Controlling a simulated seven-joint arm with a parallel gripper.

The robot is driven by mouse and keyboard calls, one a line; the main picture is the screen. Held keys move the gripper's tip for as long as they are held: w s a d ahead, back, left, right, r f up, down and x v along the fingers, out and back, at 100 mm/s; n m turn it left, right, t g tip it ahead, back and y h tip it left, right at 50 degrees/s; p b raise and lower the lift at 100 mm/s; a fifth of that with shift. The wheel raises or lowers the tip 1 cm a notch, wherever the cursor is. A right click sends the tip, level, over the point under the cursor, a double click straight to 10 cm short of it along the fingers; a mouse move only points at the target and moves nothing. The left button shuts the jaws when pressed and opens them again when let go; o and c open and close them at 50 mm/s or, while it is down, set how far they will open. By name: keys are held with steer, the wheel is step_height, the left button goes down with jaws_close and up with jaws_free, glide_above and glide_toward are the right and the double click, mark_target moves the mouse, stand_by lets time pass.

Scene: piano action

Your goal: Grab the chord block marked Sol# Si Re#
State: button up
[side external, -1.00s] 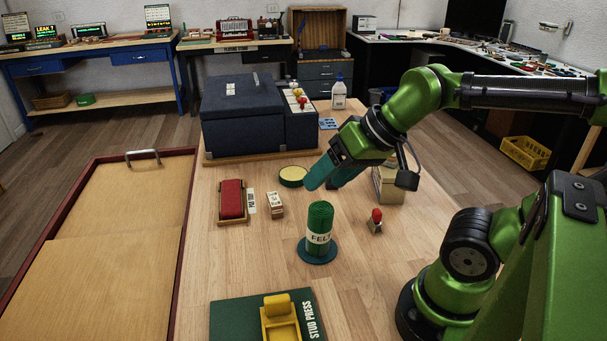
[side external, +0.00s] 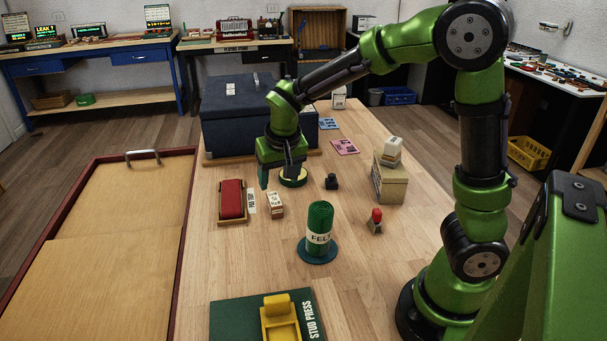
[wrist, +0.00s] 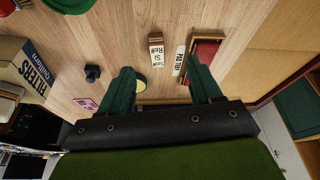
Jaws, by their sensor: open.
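The chord block (side external: 275,204) is a small wooden block with a white label, lying on the table between the red pad and the green felt roll. In the wrist view the block (wrist: 156,50) shows its label, which appears to read Sol# Si Re#. My gripper (side external: 278,178) is open and empty, pointing down above the table just behind the block in the side view. In the wrist view my gripper (wrist: 164,78) has its two green fingers spread, with the block ahead, between their lines. The fingers appear apart from the block.
The red pad (side external: 232,199) with its label strip stands close left of the block. A round tin (side external: 294,180) is behind, partly covered by my gripper. The felt roll (side external: 320,228), a red-topped stamp (side external: 375,222) and a filters box (side external: 389,182) stand to the right.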

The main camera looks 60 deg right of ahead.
steer(key=w+d+m+h, duration=0.1)
steer(key=w+d, duration=0.1)
glide_toward(274, 199)
steer(key=x, duration=0.5)
steer(key=shift+s+a+f, duration=0.15)
steer(key=shift+s+f, duration=0.05)
steer(key=shift+s, duration=0.1)
steer(key=shift+t, duration=0.3)
steer(key=shift+x, duration=2.7)
steer(key=shift+w+r, duration=0.1)
steer(key=shift+c, duration=0.2)
steer(key=c, duration=1)
